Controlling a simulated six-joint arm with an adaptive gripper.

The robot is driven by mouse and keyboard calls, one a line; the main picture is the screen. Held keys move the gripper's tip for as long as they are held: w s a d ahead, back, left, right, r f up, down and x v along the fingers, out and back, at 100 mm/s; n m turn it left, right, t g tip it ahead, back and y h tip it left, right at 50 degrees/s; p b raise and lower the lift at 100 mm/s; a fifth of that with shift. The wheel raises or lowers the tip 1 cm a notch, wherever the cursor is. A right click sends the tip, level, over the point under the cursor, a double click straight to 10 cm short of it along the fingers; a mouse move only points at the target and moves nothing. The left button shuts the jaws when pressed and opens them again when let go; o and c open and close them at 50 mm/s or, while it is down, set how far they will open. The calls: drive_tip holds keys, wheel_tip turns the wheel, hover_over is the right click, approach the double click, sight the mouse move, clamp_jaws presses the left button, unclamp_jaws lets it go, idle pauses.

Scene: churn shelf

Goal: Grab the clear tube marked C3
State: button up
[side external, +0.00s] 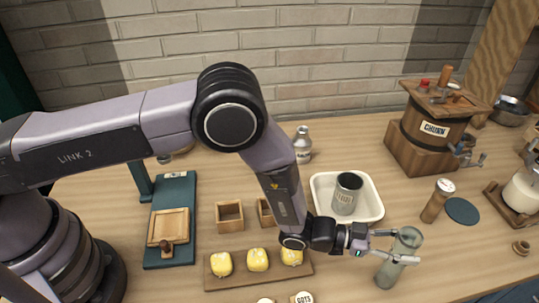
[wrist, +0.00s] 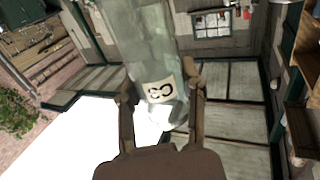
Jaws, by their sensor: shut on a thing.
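The clear tube (side external: 408,238) is a greenish see-through cylinder at the right front of the table in the side view, leaning a little. In the wrist view the tube (wrist: 150,40) stands between the fingers, and its pale label (wrist: 159,90) appears to read C3, turned on its side. My gripper (side external: 401,247) reaches in from the left and is shut on the tube, one finger on each side; the fingers (wrist: 160,88) also show in the wrist view. I cannot tell whether the tube's base touches the table.
Yellow pieces (side external: 257,260) sit on a board at front.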

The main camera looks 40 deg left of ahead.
drive_tip(key=shift+c, duration=0.8)
drive_tip(key=shift+r, duration=0.1)
